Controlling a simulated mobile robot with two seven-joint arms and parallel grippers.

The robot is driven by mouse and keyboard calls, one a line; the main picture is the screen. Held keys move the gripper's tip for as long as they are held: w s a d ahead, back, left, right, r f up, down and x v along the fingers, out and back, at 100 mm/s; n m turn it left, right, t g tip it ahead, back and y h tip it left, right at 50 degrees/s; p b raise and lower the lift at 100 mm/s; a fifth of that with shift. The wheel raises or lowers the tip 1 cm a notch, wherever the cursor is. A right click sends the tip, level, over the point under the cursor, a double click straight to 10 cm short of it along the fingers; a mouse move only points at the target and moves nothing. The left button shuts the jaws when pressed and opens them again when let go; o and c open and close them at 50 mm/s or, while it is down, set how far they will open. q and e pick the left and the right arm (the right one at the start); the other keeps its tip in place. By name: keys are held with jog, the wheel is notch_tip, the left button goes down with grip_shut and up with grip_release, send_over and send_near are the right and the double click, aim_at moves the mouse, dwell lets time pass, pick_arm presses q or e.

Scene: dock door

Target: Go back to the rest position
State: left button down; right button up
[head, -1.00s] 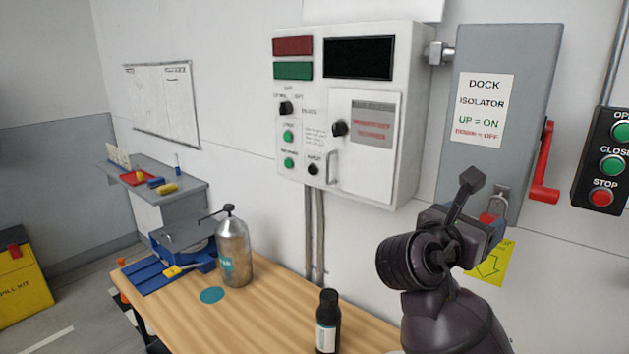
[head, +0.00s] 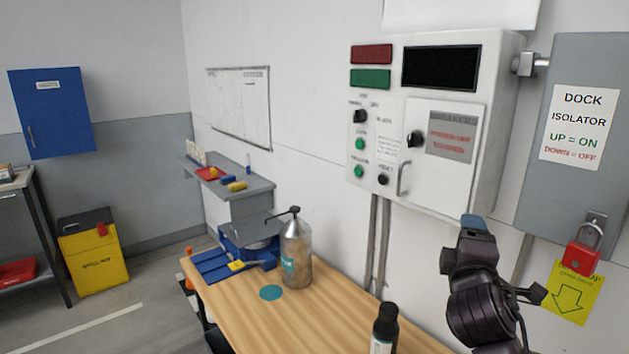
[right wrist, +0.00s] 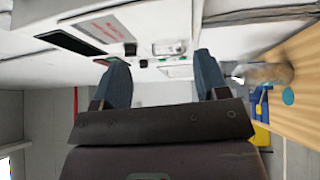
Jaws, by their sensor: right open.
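My right gripper (head: 478,222) is in front of the wall, below the control cabinet and left of the padlock, apart from it. In the right wrist view its two blue-grey fingers (right wrist: 163,80) stand wide apart with nothing between them. A red padlock (head: 582,259) hangs with its shackle through the hasp of the grey dock isolator (head: 577,185). A yellow tag (head: 574,293) with an arrow is just below the padlock. My left gripper is not in view.
The white control cabinet (head: 510,110) is on the wall.

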jog(key=s+a+f+m+g+y, duration=0.1)
jog(key=s+f+m+y, duration=0.2)
jog(key=f, duration=0.7)
jog(key=s+a+f+m+y, duration=0.15)
jog(key=f+m+y, duration=0.3)
jog(key=f, duration=0.55)
jog(key=s+d+f+m+g+h+b, duration=0.1)
jog(key=s+d+f+m+g, duration=0.2)
jog(key=s+f, duration=1.8)
jog(key=m+g, duration=0.2)
jog(key=shift+s+d+g+b, duration=0.2)
jog(key=shift+s+g+b, duration=0.1)
jog(key=shift+f+m+h, duration=0.1)
jog(key=shift+m+h, duration=0.15)
